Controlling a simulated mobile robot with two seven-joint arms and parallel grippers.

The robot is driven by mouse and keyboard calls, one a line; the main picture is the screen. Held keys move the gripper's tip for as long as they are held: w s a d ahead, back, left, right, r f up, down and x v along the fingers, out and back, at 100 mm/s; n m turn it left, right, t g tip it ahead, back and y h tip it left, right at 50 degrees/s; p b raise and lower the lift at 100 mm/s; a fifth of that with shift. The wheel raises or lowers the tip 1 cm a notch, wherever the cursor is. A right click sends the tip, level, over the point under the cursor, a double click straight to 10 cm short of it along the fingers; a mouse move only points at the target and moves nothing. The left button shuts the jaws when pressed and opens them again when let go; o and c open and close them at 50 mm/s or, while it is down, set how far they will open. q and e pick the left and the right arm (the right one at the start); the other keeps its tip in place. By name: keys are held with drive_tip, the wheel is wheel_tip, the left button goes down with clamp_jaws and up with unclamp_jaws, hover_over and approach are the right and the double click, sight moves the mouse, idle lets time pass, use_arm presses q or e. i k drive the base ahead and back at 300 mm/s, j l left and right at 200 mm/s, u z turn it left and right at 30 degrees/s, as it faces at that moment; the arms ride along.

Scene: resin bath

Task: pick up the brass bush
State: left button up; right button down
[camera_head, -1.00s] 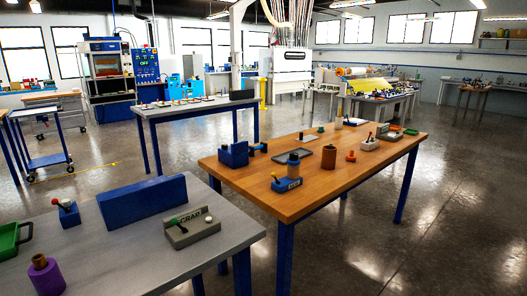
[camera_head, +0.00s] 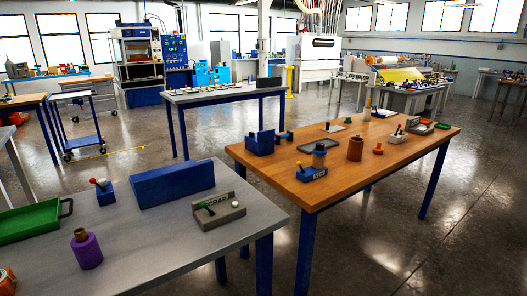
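On the grey bench at the lower left stands a purple cylinder (camera_head: 88,252). A small brass-brown round piece (camera_head: 80,235) sits at its top; it looks like the brass bush, but it is too small to tell whether it is inside the cylinder or on it. Neither of my grippers shows in the head view.
The grey bench (camera_head: 150,240) also holds a green tray (camera_head: 30,222), a small blue block with knobs (camera_head: 104,193), a long blue block (camera_head: 173,184) and a grey SCRAP box (camera_head: 219,211). An orange object (camera_head: 7,281) is cut off at left. A wooden table (camera_head: 330,190) stands right.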

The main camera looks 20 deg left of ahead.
sight(81, 236)
drive_tip(key=u, duration=1.65)
drive_tip(key=i+j, duration=0.15)
drive_tip(key=j, duration=0.2)
drive_tip(key=i+j, duration=0.1)
drive_tip(key=j, duration=0.25)
drive_tip(key=i+j, duration=0.15)
drive_tip(key=j, duration=0.15)
drive_tip(key=i+j+z, duration=0.1)
drive_tip(key=j, duration=0.25)
drive_tip(key=i+j, duration=0.15)
drive_tip(key=j, duration=0.2)
